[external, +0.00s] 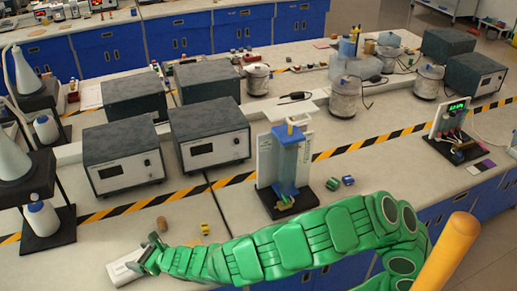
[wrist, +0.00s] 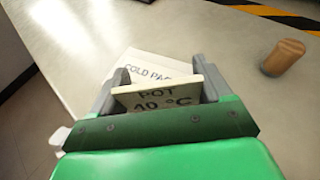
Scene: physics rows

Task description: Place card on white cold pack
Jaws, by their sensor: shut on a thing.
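A cream card (wrist: 158,97) with dark lettering, "POT" over a temperature in °C, is between the two grey fingers of my gripper (wrist: 160,72) in the wrist view. My gripper is shut on it. The white cold pack (wrist: 150,62), lettered "COLD PAC…", lies flat on the bench just beyond the card, which covers part of it. In the external view my gripper (external: 150,252) is low over the near left bench, and the cold pack (external: 122,271) shows at its left. I cannot tell whether the card touches the pack.
A brown cork-like cylinder (wrist: 283,58) stands to the right of the pack; it also shows in the external view (external: 162,224). A small yellow object (external: 204,229) lies farther right. Grey instrument boxes (external: 123,155) and a black stand (external: 48,230) are behind. The bench edge is close.

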